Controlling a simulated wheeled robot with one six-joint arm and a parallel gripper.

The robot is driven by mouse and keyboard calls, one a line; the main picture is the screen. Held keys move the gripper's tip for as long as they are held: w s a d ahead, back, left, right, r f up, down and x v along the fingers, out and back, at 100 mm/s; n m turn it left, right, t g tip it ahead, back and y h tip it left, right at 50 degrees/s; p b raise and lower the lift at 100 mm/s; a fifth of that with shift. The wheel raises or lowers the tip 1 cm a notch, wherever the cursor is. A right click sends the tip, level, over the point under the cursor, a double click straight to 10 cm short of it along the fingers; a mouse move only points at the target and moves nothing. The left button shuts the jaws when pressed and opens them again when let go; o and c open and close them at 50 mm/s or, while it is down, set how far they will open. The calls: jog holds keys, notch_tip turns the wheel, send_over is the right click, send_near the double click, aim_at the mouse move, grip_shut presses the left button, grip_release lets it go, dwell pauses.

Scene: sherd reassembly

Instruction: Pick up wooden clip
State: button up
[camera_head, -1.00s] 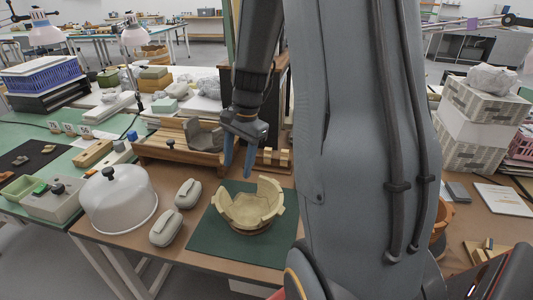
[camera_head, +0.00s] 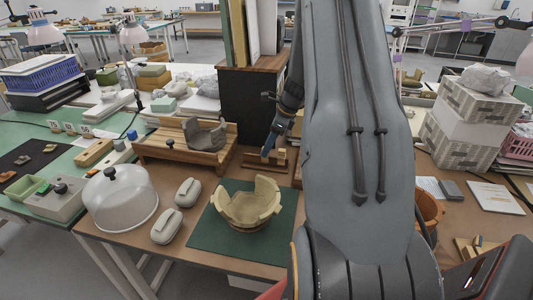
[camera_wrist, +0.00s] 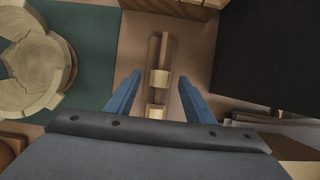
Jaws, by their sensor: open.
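My gripper (camera_head: 266,155) is open and empty over a small wooden rack behind the green mat. In the wrist view my gripper (camera_wrist: 159,77) has its two blue fingers spread on either side of a narrow wooden rail (camera_wrist: 164,48). A pale wooden clip (camera_wrist: 159,79) sits on the rail between the fingertips, with no visible contact. A second clip (camera_wrist: 156,111) is nearer the gripper body, partly cut off by it. In the head view a pale clip (camera_head: 281,158) shows beside the fingers; the arm hides part of the rack.
A partly assembled pale bowl (camera_head: 248,207) stands on the green mat (camera_head: 212,232). A wooden tray (camera_head: 160,150) holding a grey sherd is left of the rack. A dark cabinet (camera_head: 240,100) rises behind. Two grey lidded objects (camera_head: 167,226) and a clear dome (camera_head: 120,200) stand at left.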

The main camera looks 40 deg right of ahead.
jog(key=shift+x, duration=1.5)
jog(key=c, duration=0.8)
